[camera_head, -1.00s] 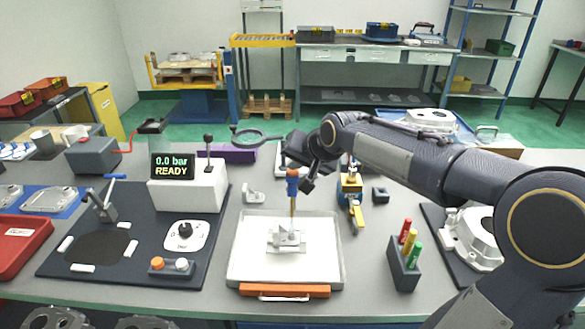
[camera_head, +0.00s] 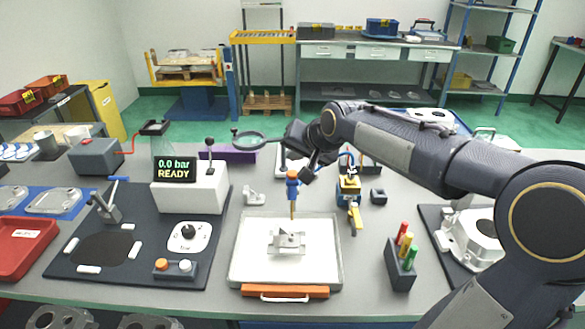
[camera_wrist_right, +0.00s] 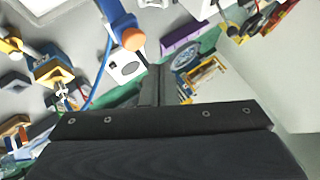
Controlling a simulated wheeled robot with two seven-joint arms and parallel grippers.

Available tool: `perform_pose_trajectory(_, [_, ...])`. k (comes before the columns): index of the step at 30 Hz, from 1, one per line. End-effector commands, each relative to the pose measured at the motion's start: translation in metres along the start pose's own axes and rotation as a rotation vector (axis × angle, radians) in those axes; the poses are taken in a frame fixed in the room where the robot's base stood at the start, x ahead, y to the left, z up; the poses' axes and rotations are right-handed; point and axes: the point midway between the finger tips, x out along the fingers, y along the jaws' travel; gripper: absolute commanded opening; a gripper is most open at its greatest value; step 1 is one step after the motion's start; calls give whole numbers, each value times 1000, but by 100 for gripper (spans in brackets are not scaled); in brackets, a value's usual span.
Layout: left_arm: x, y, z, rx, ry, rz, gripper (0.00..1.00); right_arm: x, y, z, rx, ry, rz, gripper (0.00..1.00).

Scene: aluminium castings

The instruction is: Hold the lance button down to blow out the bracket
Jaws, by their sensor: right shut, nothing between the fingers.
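The blue lance (camera_head: 292,188) with an orange top, probably its button, and a brass nozzle stands upright just behind the bracket, nozzle down. The pale metal bracket (camera_head: 287,240) lies in a white tray (camera_head: 250,275). My right gripper (camera_head: 309,172) is shut and empty, close to the right of the lance's top; I cannot tell from the head view whether it touches. In the right wrist view the shut fingers (camera_wrist_right: 151,86) show apart from the lance's orange button (camera_wrist_right: 133,39). A display (camera_head: 174,169) reads 0.0 bar READY. My left gripper is not in view.
A yellow-and-blue tool (camera_head: 349,188) stands right of the lance. A holder with coloured markers (camera_head: 401,275) is at the right front. A magnifier (camera_head: 250,141) is behind, left of my right gripper. The dark mat (camera_head: 140,270) carries a dial and buttons.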

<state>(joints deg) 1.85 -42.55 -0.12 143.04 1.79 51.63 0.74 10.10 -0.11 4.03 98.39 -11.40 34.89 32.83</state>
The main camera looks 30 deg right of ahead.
Motion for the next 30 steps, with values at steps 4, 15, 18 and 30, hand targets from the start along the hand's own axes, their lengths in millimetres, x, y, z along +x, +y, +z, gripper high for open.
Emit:
perform_pose_trajectory(4, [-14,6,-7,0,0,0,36,-14,-10,-11,0,2,-1,0])
perform_pose_trajectory(15, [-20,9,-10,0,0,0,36,-22,-16,-16,0,1,0,0])
perform_pose_trajectory(18, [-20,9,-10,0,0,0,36,-22,-16,-16,0,1,0,0])
perform_pose_trajectory(30, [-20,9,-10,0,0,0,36,-52,-3,28,-75,-56,1,0])
